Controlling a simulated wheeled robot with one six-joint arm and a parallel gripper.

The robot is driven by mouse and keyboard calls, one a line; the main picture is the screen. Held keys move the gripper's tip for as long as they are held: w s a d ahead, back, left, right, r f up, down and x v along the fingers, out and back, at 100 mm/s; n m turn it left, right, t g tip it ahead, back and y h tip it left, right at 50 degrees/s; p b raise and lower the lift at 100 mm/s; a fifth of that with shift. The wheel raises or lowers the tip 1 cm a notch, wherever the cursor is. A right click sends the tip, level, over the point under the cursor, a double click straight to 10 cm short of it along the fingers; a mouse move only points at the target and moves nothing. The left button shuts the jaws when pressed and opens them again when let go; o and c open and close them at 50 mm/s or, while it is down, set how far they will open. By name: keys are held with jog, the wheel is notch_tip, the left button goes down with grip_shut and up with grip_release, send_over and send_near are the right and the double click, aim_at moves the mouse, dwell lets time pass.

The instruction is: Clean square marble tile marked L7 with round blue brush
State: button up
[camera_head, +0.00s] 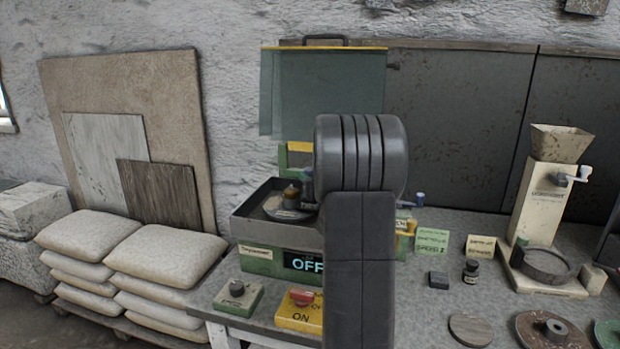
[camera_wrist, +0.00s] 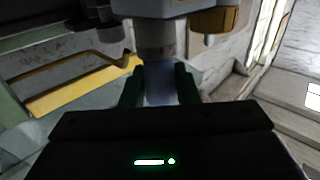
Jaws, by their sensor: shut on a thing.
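My gripper (camera_wrist: 160,88) is shut on a pale bluish handle-like piece (camera_wrist: 159,92), seen between its two dark fingers in the wrist view. A grey cylinder (camera_wrist: 154,40) lies directly beyond that piece, beside a brass knob (camera_wrist: 214,20). In the head view my arm hides the gripper and part of the green machine (camera_head: 262,262), whose display reads OFF. A brass-topped part (camera_head: 291,193) stands over a round disc in the machine's tray. I cannot make out a tile marked L7 or a round blue brush.
The machine's translucent cover (camera_head: 325,95) is raised. Sacks (camera_head: 165,255) lie left.

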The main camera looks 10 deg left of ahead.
jog(key=shift+s+f+b, duration=0.3)
jog(key=shift+s+f, duration=0.2)
jog(key=shift+f, duration=0.35)
grip_shut()
jog(key=shift+s+r, duration=0.15)
jog(key=shift+s, duration=0.5)
jog(key=shift+w+r, duration=0.15)
jog(key=shift+r, duration=0.05)
jog(key=shift+w, duration=0.5)
jog(key=shift+w+r+p, duration=0.25)
jog(key=shift+w+p, duration=0.2)
jog(key=shift+p, duration=0.05)
jog(key=shift+s+f, duration=0.1)
jog(key=shift+s, duration=0.15)
jog(key=shift+s+a+b, duration=0.1)
jog(key=shift+s+b, duration=0.45)
jog(key=shift+s, duration=0.3)
jog(key=shift+w, duration=0.1)
